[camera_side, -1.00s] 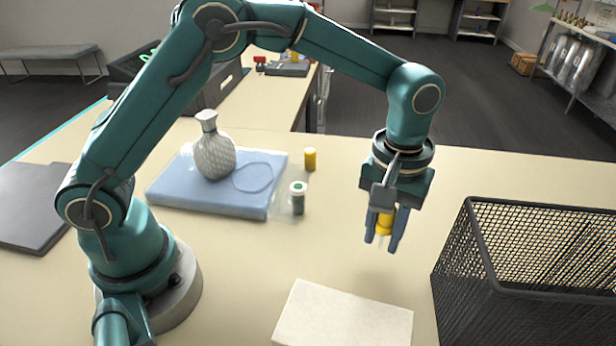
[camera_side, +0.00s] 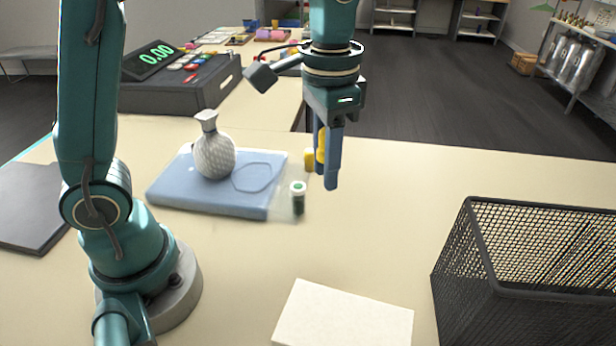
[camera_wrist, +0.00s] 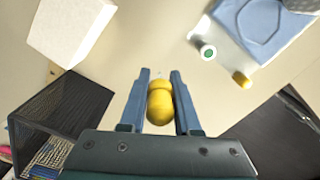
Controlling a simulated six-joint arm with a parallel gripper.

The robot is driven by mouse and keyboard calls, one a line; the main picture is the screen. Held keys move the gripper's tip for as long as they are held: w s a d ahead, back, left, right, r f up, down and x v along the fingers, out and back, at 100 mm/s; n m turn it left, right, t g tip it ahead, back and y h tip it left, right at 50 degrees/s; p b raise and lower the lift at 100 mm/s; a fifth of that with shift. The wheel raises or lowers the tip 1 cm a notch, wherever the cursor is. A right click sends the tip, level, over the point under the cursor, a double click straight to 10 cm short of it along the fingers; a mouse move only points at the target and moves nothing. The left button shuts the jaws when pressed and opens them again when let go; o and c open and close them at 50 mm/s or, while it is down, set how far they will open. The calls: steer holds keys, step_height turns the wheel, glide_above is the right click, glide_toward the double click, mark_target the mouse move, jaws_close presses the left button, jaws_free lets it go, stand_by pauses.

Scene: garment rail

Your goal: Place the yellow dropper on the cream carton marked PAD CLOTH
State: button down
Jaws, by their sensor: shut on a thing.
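My gripper (camera_side: 328,160) is shut on the yellow dropper (camera_side: 320,146), raised above the table. In the wrist view the dropper (camera_wrist: 160,103) sits between the two fingers of my gripper (camera_wrist: 160,100), its thin clear tip pointing away from the palm. The cream carton (camera_side: 343,318) lies on the table at the front, below and clear of my gripper. It also shows at the upper left of the wrist view (camera_wrist: 70,28). Its top looks bare, and I cannot read any marking on it.
A black mesh basket (camera_side: 480,270) stands right of the carton. A blue pad (camera_side: 178,190) bears a patterned vase (camera_side: 212,155). A green-capped vial (camera_side: 298,197) and a yellow cylinder (camera_side: 309,158) stand beside the pad. The table between them and the carton is clear.

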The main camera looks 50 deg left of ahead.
steer(key=s+d+r+m, duration=0.4)
steer(key=r+m, duration=0.1)
steer(key=m, duration=0.1)
glide_above(346, 326)
steer(key=f, duration=0.7)
steer(key=shift+a, duration=0.2)
steer(key=shift+d+f, duration=0.15)
steer(key=shift+d, duration=0.05)
steer(key=shift+f, duration=2)
steer(key=c, duration=0.6)
jaws_free()
steer(key=shift+f, duration=0.15)
